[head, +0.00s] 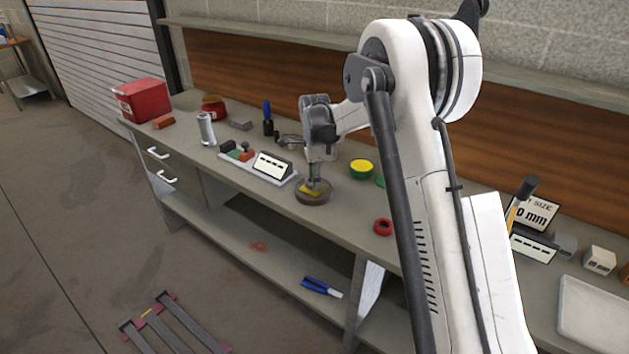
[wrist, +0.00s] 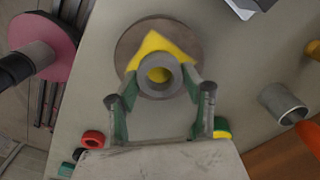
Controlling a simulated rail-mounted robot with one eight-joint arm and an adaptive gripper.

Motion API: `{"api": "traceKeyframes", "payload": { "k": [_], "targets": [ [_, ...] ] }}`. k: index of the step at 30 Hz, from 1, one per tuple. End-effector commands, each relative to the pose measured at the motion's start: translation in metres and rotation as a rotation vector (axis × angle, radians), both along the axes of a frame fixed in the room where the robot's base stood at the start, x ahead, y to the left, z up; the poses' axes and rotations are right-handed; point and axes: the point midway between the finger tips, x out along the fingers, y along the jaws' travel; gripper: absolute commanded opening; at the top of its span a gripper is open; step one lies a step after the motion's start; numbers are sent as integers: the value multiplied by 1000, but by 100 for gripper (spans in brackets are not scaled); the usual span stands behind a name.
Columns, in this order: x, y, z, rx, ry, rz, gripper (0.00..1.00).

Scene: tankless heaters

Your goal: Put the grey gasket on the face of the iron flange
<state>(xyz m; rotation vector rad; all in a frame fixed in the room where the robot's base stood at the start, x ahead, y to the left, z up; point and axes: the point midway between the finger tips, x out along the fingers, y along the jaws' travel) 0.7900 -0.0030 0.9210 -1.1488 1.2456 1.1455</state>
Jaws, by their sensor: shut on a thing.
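The iron flange (head: 313,198) is a round brown disc lying flat on the bench, with a yellow patch (head: 309,190) on its face. In the wrist view the flange (wrist: 130,40) is behind the grey gasket (wrist: 160,92), a thick ring with an open hole. My gripper (wrist: 160,80) is shut on the gasket, with a green-padded finger on each side. The gasket overlaps the flange's near part, and yellow shows through its hole. In the head view my gripper (head: 316,178) points down over the flange. I cannot tell whether gasket and flange touch.
A white tray with a sign (head: 272,166) stands left of the flange. A red ring (head: 383,227) and a yellow-topped round thing (head: 362,168) lie to its right. A grey cylinder (head: 206,128) and a red box (head: 143,99) stand farther left. The bench's front edge is close to the flange.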

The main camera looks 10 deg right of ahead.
Motion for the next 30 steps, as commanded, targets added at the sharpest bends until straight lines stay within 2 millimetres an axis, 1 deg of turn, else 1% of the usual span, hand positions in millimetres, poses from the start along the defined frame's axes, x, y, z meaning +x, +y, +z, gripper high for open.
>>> {"api": "traceKeyframes", "payload": {
  "k": [1,3,9,13,14,18,26,30],
  "targets": [
    [0,0,-5,0,0,0,17],
    [0,0,-8,0,0,0,17],
    [0,0,-8,0,0,0,17],
    [0,0,-12,0,0,0,17],
    [0,0,-12,0,0,0,44],
    [0,0,-11,0,0,0,62],
    [0,0,-10,0,0,0,62],
    [0,0,-3,0,0,0,62]
  ]
}}
